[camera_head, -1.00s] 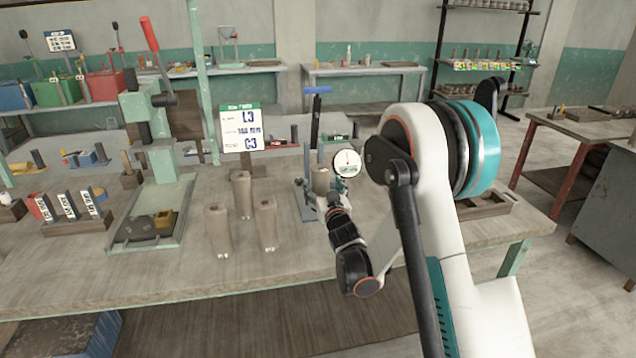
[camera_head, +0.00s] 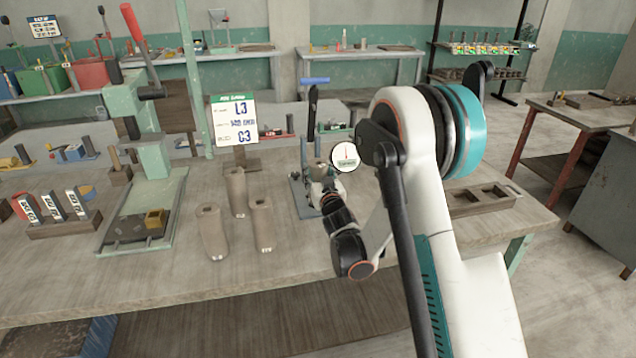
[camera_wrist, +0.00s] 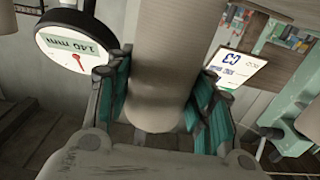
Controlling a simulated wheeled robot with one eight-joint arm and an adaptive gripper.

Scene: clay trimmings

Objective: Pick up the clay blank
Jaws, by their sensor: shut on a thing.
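A tan, cylindrical clay blank (camera_wrist: 158,60) fills the middle of the wrist view. My gripper (camera_wrist: 158,105) is shut on it, with teal-padded fingers pressed against both sides. The blank's rounded end shows between the fingers; its other end runs out of the top of the picture. In the head view my gripper (camera_head: 323,187) is at the gauge stand (camera_head: 301,190), and the held blank is mostly hidden there. A round dial (camera_wrist: 78,47) reading 140 mm is beside the blank; it also shows in the head view (camera_head: 345,157).
Several other tan blanks, one here (camera_head: 212,232), stand upright left of my gripper. Behind them is a sign (camera_head: 233,120) marked L3 and C3. A green lever press (camera_head: 150,165) stands further left. An empty wooden tray (camera_head: 482,200) lies at right. The bench front is clear.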

